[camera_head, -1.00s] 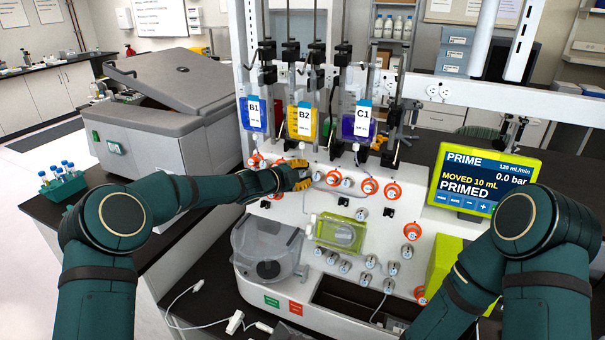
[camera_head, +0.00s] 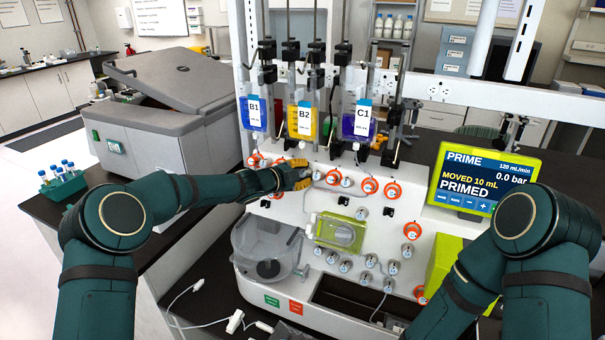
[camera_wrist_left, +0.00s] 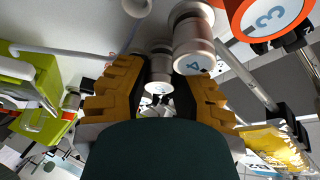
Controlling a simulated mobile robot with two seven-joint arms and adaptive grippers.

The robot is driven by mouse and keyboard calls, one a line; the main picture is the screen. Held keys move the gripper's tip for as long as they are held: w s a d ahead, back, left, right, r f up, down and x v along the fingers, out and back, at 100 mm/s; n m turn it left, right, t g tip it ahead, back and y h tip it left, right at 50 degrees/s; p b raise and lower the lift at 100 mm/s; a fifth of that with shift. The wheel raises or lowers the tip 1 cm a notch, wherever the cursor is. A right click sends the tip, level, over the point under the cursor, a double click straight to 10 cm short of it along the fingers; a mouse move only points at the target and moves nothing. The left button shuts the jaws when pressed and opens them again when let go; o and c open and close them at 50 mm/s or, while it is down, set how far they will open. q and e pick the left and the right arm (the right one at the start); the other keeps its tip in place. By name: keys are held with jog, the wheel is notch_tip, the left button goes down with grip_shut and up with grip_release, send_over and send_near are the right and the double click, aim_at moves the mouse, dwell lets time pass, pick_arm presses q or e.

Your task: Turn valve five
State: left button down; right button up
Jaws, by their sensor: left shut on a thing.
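The valves are small round knobs on the front of the white cell processor (camera_head: 400,215), several with orange rings. My left gripper (camera_head: 297,172) is at the upper left of this panel and covers the valve there. In the left wrist view its yellow-brown fingers (camera_wrist_left: 162,88) are shut around a pale cylindrical knob (camera_wrist_left: 159,70). Its number is too small to read surely, so I cannot confirm it is valve five. A knob marked 4 (camera_wrist_left: 194,58) stands close beside the right finger, and an orange-ringed knob marked 3 (camera_wrist_left: 268,15) is beyond it. My right gripper is out of view.
Bags B1 (camera_head: 253,114), B2 (camera_head: 302,122) and C1 (camera_head: 361,124) hang above the panel. A green-framed screen (camera_head: 483,182) reads PRIMED. A grey centrifuge-like box (camera_head: 165,115) stands left. A clear round chamber (camera_head: 268,250) is below my left gripper.

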pick_arm(q)
jog(key=c, duration=0.7)
grip_release()
jog(key=shift+d, duration=0.1)
jog(key=shift+c, duration=0.2)
jog(key=v, duration=1.2)
